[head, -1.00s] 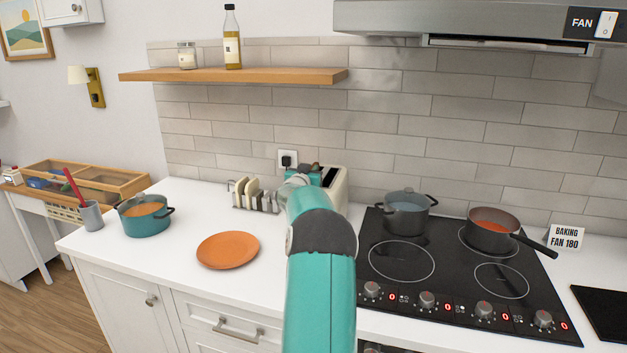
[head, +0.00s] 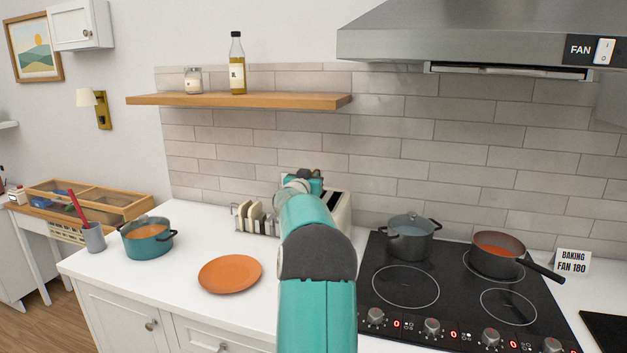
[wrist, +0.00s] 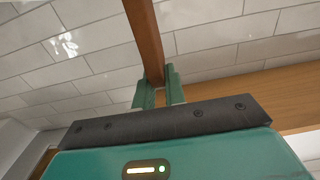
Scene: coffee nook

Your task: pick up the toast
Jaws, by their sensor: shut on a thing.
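A brown slab, seen edge-on, fits the toast (wrist: 147,35). It runs up out of the wrist view from between the two green fingers of my gripper (wrist: 159,86). The gripper is shut on it, and the far end of the slab is cut off by the picture edge. In the head view my arm hides the fingers and the toast. The cream toaster (head: 342,210) stands behind my arm on the counter, partly hidden, with a dark slot on top.
A rack with pale slices (head: 254,217) stands left of the toaster. An orange plate (head: 230,273) and a teal pot (head: 147,239) are further left. The hob (head: 405,285) with a grey pot (head: 410,240) and pan (head: 497,258) is right. A wooden shelf (head: 240,100) hangs above.

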